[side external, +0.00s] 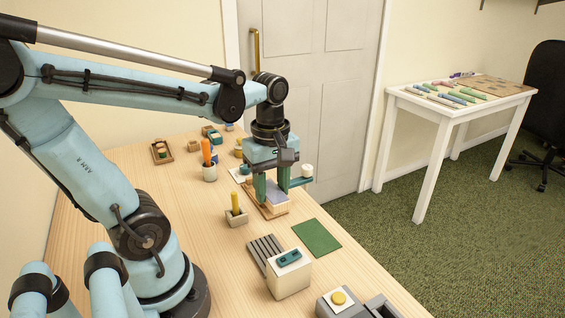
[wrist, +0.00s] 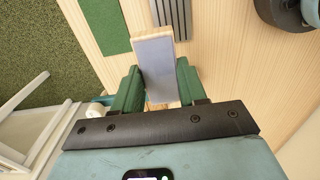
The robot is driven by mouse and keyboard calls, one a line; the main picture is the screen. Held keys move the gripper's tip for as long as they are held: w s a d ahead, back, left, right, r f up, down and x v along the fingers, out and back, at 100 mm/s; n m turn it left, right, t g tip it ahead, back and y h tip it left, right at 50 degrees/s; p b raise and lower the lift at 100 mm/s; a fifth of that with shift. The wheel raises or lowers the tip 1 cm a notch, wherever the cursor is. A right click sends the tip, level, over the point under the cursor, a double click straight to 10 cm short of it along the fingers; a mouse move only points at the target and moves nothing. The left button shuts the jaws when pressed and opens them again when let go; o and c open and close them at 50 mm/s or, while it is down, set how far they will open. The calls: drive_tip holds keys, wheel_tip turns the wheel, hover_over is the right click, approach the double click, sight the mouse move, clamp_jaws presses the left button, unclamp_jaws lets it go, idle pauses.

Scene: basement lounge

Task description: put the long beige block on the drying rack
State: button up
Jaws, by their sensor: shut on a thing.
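My gripper (side external: 271,190) is shut on a long block (side external: 278,198), with one green finger on each side. The block has a pale lavender-grey broad face and beige edges. In the wrist view the block (wrist: 159,62) sticks out past the fingers (wrist: 158,84), pointing toward a grey slatted piece (wrist: 172,14). That slatted piece (side external: 262,249), which looks like the drying rack, lies on the table nearer the side camera than my gripper. The block is over or close to a flat wooden tray (side external: 262,209); I cannot tell whether they touch.
A white box (side external: 290,278) with a teal top piece adjoins the slatted piece. A green mat (side external: 317,239) lies to its right. A small holder (side external: 237,217) with a yellow peg and a cup (side external: 209,172) with an orange item stand left of my gripper. Bare wood lies between.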

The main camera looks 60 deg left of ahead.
sight(269, 253)
drive_tip(key=shift+s+d+f, duration=0.45)
drive_tip(key=shift+d+f, duration=0.1)
drive_tip(key=shift+f, duration=1.25)
drive_tip(key=shift+s+d+f, duration=0.4)
drive_tip(key=shift+d+f, duration=0.15)
drive_tip(key=shift+f, duration=1.25)
drive_tip(key=shift+s+d+f, duration=0.45)
drive_tip(key=shift+d+f, duration=0.1)
drive_tip(key=shift+f, duration=1.25)
drive_tip(key=shift+f, duration=0.1)
drive_tip(key=o, duration=1)
drive_tip(key=shift+o, duration=0.2)
